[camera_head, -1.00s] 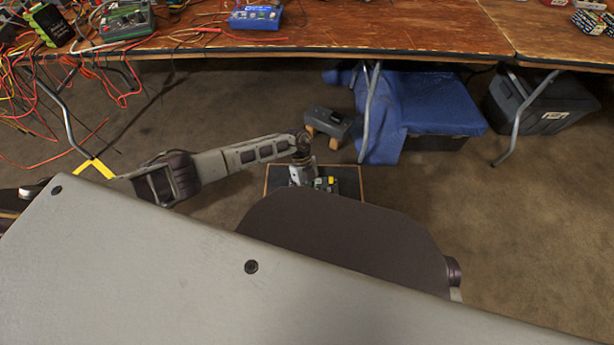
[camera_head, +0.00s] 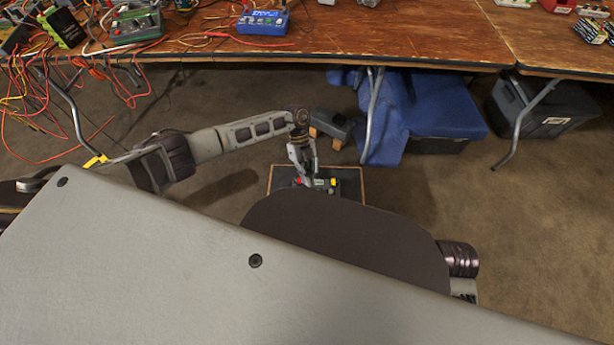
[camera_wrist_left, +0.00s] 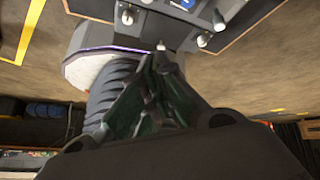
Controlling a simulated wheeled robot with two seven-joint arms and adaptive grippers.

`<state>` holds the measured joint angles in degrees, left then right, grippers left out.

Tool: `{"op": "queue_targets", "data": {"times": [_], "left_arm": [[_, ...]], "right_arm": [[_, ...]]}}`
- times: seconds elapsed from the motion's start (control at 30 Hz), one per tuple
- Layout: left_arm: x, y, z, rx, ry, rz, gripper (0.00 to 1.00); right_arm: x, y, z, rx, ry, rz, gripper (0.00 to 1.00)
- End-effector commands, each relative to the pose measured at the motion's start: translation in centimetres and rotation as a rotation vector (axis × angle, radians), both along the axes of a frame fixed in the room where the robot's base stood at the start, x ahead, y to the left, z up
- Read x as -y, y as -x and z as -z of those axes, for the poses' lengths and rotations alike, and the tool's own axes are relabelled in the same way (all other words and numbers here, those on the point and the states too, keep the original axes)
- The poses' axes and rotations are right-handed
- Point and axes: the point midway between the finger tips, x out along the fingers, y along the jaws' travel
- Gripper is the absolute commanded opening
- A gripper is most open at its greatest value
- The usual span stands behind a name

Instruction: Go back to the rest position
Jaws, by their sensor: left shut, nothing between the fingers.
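My left gripper (camera_head: 308,174) hangs down from the arm that comes in from the left. It is in front of a dark board with a light brown edge (camera_head: 363,180), low over the floor in the head view. In the left wrist view its fingers (camera_wrist_left: 161,50) are together with nothing between them. My own body hides the near part of the board. My right gripper is not in view.
A wooden table (camera_head: 400,35) spans the back, with a blue device (camera_head: 263,21) and tangled cables on it. A blue cloth (camera_head: 390,120), metal table legs and a black bin (camera_head: 550,107) are under it. Carpet (camera_head: 540,230) at the right is clear.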

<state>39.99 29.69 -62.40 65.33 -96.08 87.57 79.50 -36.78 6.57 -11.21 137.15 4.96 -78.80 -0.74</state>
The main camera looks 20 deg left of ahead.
Motion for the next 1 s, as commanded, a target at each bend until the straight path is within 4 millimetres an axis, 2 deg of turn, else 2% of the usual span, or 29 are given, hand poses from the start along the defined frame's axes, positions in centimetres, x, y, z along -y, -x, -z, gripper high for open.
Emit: {"op": "queue_targets", "data": {"times": [0.83, 1.0], "left_arm": [[0.0, 0.0, 0.0, 0.019, 0.026, 0.045, 0.0], [0.7, -1.3, 0.3, 0.11, 0.088, 0.095, 0.0]], "right_arm": [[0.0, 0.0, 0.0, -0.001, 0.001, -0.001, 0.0], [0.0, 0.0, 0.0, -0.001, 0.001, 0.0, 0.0]]}}
